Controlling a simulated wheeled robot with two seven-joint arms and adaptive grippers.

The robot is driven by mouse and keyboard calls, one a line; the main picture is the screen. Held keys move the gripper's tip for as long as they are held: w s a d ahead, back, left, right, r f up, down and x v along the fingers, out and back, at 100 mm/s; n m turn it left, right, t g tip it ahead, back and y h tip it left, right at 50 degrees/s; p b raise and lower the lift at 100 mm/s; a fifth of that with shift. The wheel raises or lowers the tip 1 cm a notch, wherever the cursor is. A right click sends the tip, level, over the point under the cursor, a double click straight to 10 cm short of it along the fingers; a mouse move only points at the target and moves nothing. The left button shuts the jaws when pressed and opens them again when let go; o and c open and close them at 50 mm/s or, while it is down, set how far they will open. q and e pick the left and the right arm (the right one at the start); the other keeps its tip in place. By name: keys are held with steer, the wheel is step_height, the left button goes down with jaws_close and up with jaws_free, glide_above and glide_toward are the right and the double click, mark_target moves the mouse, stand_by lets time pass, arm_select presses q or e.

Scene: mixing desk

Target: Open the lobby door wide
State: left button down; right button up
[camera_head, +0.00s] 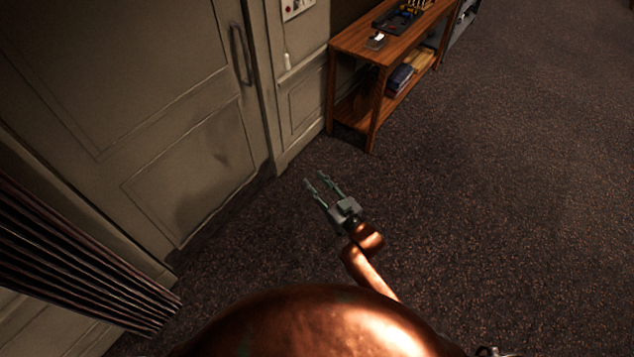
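A pale panelled door (130,90) stands at the left of the head view and looks shut in its frame. Its long vertical handle (241,54) is near the door's right edge. My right gripper (318,183) is in the middle of the view, over the carpet, with its two fingers apart and nothing between them. It is apart from the door and below and to the right of the handle in the picture. My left gripper is not in view.
A wooden console table (365,50) with small items on it stands right of the door against the wall. A dark ribbed thing (75,255) fills the lower left. Dark carpet (500,170) to the right is clear.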

jaws_close()
stand_by(0.7)
jaws_free()
stand_by(0.3)
steer(key=v, duration=1.2)
